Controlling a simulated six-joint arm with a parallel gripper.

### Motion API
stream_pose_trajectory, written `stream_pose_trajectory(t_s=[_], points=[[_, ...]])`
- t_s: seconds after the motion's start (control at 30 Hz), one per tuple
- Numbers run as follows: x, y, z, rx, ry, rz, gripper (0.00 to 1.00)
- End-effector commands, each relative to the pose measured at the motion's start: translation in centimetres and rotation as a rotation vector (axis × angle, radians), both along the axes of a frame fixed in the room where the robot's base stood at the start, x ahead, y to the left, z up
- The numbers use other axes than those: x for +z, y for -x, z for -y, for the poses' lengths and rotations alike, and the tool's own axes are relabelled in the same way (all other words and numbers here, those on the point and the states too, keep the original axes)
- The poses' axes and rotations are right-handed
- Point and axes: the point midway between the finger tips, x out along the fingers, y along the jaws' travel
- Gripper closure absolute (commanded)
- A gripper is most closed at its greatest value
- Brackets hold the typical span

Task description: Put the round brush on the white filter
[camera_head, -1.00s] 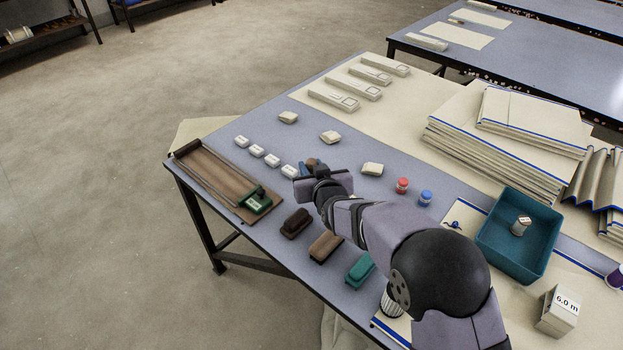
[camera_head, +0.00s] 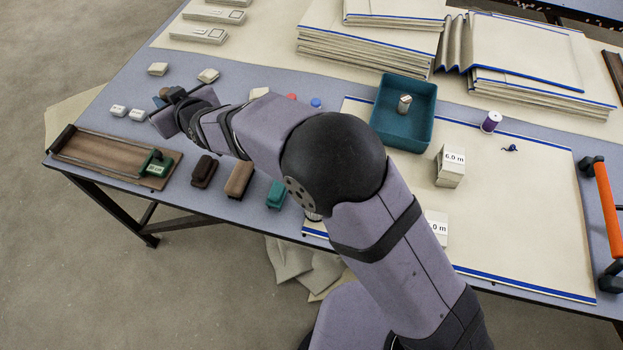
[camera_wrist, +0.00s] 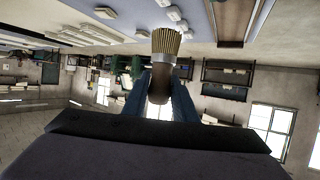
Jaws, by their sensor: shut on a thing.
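My gripper (camera_wrist: 158,98) is shut on the round brush. In the wrist view the brush has a brown handle between blue fingers, a silver band and pale bristles (camera_wrist: 166,41) pointing away from the jaws. In the head view my gripper (camera_head: 168,98) is over the far left part of the table, above the row of small white blocks; the brush is mostly hidden there. A white pleated round thing (camera_head: 313,216), which looks like the white filter, sits at the table's front edge under my arm. My arm hides most of it.
A brown wooden tray (camera_head: 84,157) with a green block lies at the left edge. Dark, tan and teal brushes (camera_head: 239,180) stand along the front. A teal bin (camera_head: 424,140) and a white box (camera_head: 450,166) stand right of my arm. Cloth stacks (camera_head: 365,45) fill the back.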

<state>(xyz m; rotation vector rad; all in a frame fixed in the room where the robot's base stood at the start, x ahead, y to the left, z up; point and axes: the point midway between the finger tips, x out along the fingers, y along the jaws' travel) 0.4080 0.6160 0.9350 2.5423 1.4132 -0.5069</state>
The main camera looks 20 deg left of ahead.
Motion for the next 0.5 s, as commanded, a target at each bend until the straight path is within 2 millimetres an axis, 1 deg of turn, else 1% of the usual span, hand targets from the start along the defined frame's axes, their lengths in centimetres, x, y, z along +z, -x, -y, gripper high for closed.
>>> stream_pose_trajectory(t_s=[0.03,0.1,0.17,0.2,0.27,0.3,0.37,0.47,0.5], points=[[2.6,1.4,-0.9,0.023,-0.003,0.001,0.97],[4.6,3.3,-1.8,0.053,-0.003,0.001,0.97],[6.0,5.0,-2.5,0.08,-0.001,0.0,0.97],[6.5,6.3,-2.7,0.097,0.001,-0.001,0.97],[7.1,8.2,-2.9,0.124,0.004,-0.001,0.97],[7.4,9.6,-2.9,0.14,0.004,-0.002,0.97],[7.4,11.5,-2.6,0.157,0.006,-0.003,0.97],[6.9,14.6,-1.4,0.164,0.009,-0.005,0.97],[6.6,15.8,-0.6,0.157,0.009,-0.004,0.97]])
